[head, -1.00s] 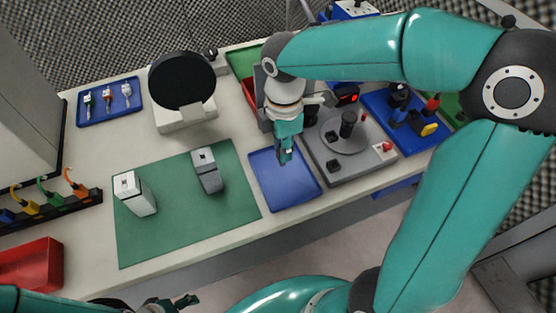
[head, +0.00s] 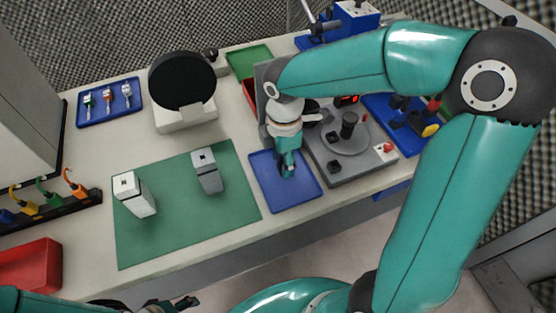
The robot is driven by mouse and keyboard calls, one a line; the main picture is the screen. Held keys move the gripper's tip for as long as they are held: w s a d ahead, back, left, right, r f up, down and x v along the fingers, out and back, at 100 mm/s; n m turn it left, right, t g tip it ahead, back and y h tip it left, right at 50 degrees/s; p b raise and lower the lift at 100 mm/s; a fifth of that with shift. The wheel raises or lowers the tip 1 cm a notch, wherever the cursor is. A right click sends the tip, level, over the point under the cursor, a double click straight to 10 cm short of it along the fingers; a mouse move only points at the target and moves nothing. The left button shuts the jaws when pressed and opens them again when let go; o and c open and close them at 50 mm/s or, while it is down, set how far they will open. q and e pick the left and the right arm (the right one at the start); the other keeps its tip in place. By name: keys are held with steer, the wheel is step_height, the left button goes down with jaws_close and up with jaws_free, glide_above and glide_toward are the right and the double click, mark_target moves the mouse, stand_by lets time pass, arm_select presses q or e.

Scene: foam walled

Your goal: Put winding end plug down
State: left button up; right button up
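My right gripper (head: 287,172) points down over the blue tray (head: 300,196) in the middle of the bench, with its fingertips low at the tray's surface. I cannot make out a winding end plug at or between the fingers; the gripper body and wrist hide that spot. Whether the fingers are open or shut is too small to tell. My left gripper (head: 174,304) shows only partly at the bottom edge, away from the bench items, and its finger state is unclear.
A grey machine with a round plate (head: 345,138) stands right of the tray. A green mat (head: 180,225) with two grey-and-white devices lies left. Behind are a round black device (head: 181,80) and a blue tray of small connectors (head: 82,113). A red bin (head: 30,267) is front left.

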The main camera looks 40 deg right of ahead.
step_height(320, 180, up, 12)
steer(key=shift+r+p, duration=0.15)
steer(key=shift+p, duration=0.4)
stand_by(0.3)
